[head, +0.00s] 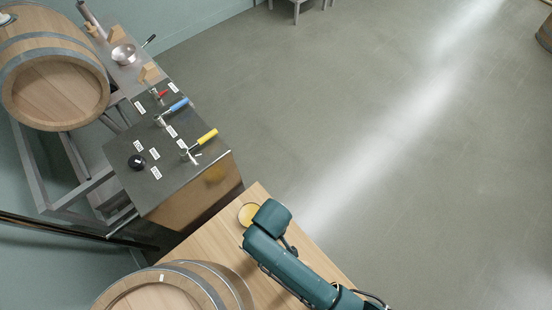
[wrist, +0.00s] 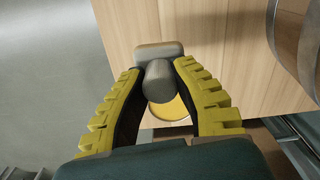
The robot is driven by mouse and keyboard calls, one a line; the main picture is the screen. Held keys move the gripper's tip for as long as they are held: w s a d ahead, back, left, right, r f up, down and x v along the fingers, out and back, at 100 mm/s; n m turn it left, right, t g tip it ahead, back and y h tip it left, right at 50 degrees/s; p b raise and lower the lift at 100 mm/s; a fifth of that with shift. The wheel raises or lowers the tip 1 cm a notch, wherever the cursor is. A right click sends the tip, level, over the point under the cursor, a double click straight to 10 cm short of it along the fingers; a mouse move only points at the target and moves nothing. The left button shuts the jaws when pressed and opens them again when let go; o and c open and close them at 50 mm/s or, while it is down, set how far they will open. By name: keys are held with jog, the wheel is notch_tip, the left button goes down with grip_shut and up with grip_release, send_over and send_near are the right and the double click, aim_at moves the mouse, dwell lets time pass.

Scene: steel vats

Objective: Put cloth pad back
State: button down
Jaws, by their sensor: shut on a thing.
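In the wrist view, my gripper (wrist: 157,68) has its two yellow ribbed fingers closed on a grey rounded piece, which I take to be the cloth pad (wrist: 160,84). A wider grey block (wrist: 158,49) shows at the fingertips; I cannot tell whether it is part of the same thing. A round yellow dish (wrist: 169,109) shows behind the pad; it also shows in the head view (head: 247,214), on the wooden table (head: 226,234). The teal end of my arm is beside the dish there and hides the fingers and pad. Any gap between pad and table is unclear.
A barrel (head: 160,290) stands left of my arm. A steel cabinet (head: 165,165) behind the table carries blue, yellow and red handled valves and a black knob. Another barrel (head: 55,88) rests on a rack at the upper left. Open floor (head: 400,150) lies to the right.

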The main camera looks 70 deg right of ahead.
notch_tip(320, 180, down, 10)
jog(key=b, duration=0.3)
jog(key=shift+r+b, duration=0.1)
jog(key=shift+b, duration=0.2)
jog(key=shift+w+r, duration=0.1)
jog(key=c, duration=1)
grip_release()
notch_tip(320, 180, up, 12)
jog(key=p, duration=0.4)
jog(key=shift+w+d+p, duration=0.1)
jog(key=shift+d+p, duration=0.05)
jog(key=shift+p, duration=0.15)
